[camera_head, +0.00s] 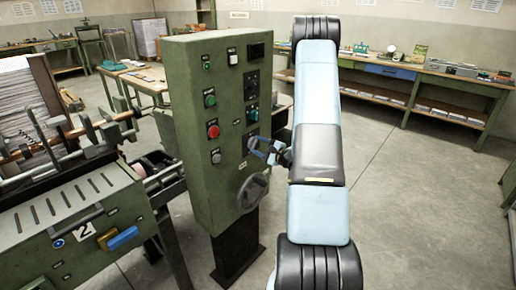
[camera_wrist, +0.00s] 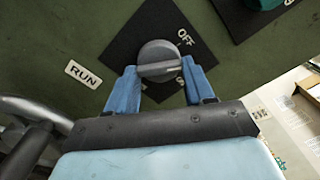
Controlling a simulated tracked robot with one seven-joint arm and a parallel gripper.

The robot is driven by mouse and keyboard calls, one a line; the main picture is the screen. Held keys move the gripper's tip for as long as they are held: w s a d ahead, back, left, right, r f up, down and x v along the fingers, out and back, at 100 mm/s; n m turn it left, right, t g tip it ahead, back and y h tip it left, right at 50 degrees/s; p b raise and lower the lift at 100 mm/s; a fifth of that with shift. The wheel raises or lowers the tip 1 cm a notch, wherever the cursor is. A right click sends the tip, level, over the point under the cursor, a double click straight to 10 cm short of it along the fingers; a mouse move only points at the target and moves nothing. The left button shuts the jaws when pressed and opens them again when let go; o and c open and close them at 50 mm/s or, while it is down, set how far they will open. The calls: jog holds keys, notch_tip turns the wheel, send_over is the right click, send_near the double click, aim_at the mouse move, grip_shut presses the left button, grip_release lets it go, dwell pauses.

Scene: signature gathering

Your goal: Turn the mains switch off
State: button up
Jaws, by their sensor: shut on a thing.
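A grey rotary knob (camera_wrist: 157,52) sits on a black diamond-shaped plate (camera_wrist: 122,42) in the wrist view. An OFF label (camera_wrist: 186,37) lies at the plate's upper right; another label below the knob is mostly hidden. My gripper (camera_wrist: 162,78) has its blue fingers on either side of the knob, shut on it. The knob's grip bar lies nearly level in this view. In the head view my gripper (camera_head: 266,148) is at the right-hand face of the green control cabinet (camera_head: 188,115). No label naming the mains shows readably.
A RUN label (camera_wrist: 83,73) is left of the knob. A teal knob (camera_head: 252,114) sits above it, and a grey handwheel (camera_head: 252,192) below. Red (camera_head: 213,131) and green (camera_head: 210,100) buttons are on the cabinet. Floor to the right is clear, before a workbench (camera_head: 430,85).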

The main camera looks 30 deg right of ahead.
jog(key=n, duration=0.6)
jog(key=shift+s+a+f, duration=0.1)
jog(key=shift+s+a, duration=0.05)
jog(key=shift+a, duration=0.05)
jog(key=shift+n, duration=0.4)
jog(key=o, duration=1)
jog(key=shift+d, duration=0.15)
jog(key=shift+o, duration=0.2)
jog(key=v, duration=1.3)
jog(key=shift+s, duration=0.25)
jog(key=shift+d, duration=0.1)
